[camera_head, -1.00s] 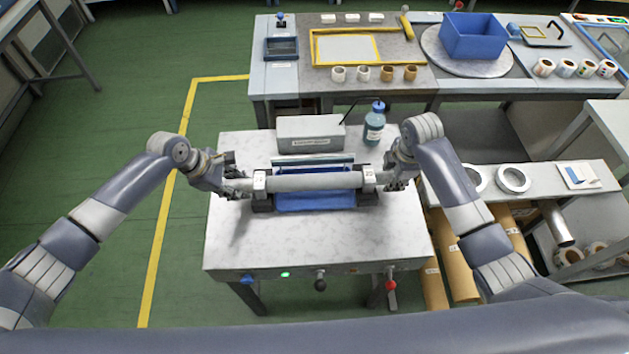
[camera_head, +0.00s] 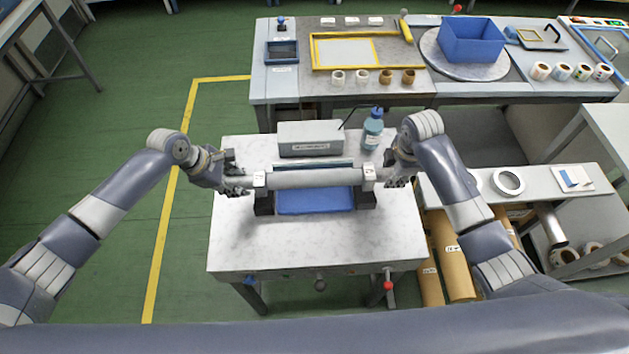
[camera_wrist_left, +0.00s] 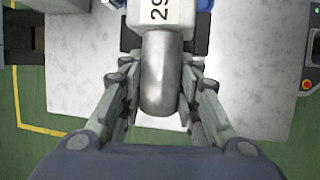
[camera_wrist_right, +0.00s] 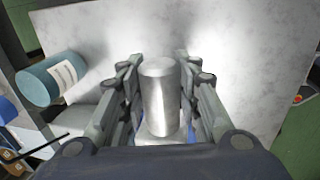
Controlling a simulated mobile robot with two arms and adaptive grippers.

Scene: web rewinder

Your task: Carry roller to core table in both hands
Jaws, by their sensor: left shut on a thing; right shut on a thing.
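The grey roller (camera_head: 314,179) is level above a dark stand with a blue pad (camera_head: 315,202) on the white marbled table (camera_head: 330,240). A white block marked 29 sits near its left end. My left gripper (camera_head: 238,184) is shut on the left metal journal, which shows between its fingers in the left wrist view (camera_wrist_left: 160,75). My right gripper (camera_head: 391,177) is shut on the right journal, seen in the right wrist view (camera_wrist_right: 160,95). Whether the end blocks touch the stand is hard to tell. No surface in view is labelled legibly as the core table.
A grey box (camera_head: 310,138) and a teal bottle (camera_head: 372,130) stand behind the roller. The back bench (camera_head: 290,92) holds cores and a blue bin (camera_head: 472,38). A low shelf (camera_head: 540,180) at right carries white rings, with brown tubes (camera_head: 452,265) below. Green floor is free at left.

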